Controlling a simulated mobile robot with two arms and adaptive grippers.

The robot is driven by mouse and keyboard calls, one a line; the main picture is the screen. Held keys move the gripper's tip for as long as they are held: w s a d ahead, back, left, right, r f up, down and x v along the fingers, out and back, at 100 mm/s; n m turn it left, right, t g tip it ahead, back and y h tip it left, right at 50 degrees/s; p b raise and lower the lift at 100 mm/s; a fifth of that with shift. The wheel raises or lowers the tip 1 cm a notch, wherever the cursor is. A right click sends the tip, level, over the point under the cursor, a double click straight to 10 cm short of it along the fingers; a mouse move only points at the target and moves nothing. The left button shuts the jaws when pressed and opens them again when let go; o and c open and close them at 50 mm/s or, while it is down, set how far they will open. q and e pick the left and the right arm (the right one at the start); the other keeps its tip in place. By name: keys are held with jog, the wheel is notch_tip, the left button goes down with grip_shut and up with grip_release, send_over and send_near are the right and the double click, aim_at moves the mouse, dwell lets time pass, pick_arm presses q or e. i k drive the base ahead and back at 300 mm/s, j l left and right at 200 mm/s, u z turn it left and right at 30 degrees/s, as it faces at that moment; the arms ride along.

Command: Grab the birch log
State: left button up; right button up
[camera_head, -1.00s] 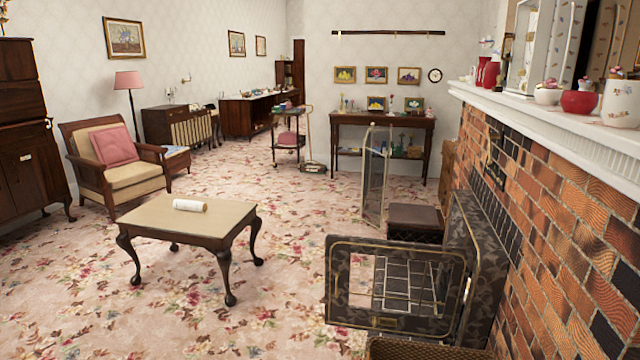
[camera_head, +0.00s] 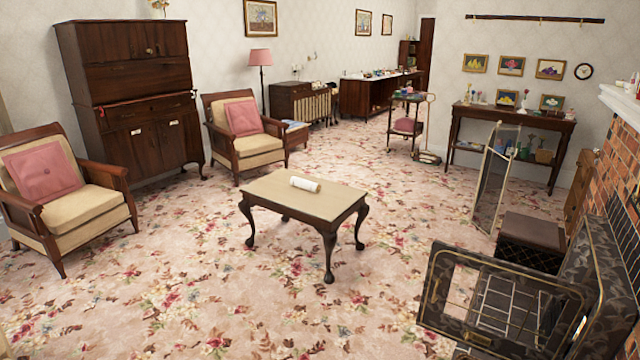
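The birch log (camera_head: 305,184) is a short white cylinder with a brownish end. It lies on its side on top of a low wooden table (camera_head: 330,205) with dark curved legs, near the middle of the view. Nothing touches the log except the tabletop. Neither of my grippers shows in the head view.
A dark metal stove with its barred door open (camera_head: 500,300) stands at the lower right by the brick fireplace (camera_head: 622,170). Two armchairs (camera_head: 70,200) (camera_head: 240,135) and a tall cabinet (camera_head: 130,95) stand at the left. Floral carpet (camera_head: 200,290) in front of the table is clear.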

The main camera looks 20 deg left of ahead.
aim_at(309, 185)
jog(key=i+l+u, duration=0.25)
jog(key=i+u, duration=0.15)
jog(key=i+j+u, duration=0.2)
jog(key=i+u, duration=0.15)
jog(key=i, duration=0.15)
jog(key=i+u, duration=0.3)
jog(key=i, duration=0.2)
jog(key=i+z, duration=0.25)
jog(key=i, duration=0.2)
jog(key=i+z, duration=0.25)
jog(key=i, duration=0.2)
jog(key=i+j+z, duration=0.2)
jog(key=i, duration=0.25)
jog(key=i+j+z, duration=0.25)
jog(key=i, duration=0.2)
jog(key=i+l+u, duration=0.35)
jog(key=i, duration=0.3)
jog(key=i+l+u, duration=0.4)
jog(key=i+l, duration=0.2)
jog(key=l, duration=0.15)
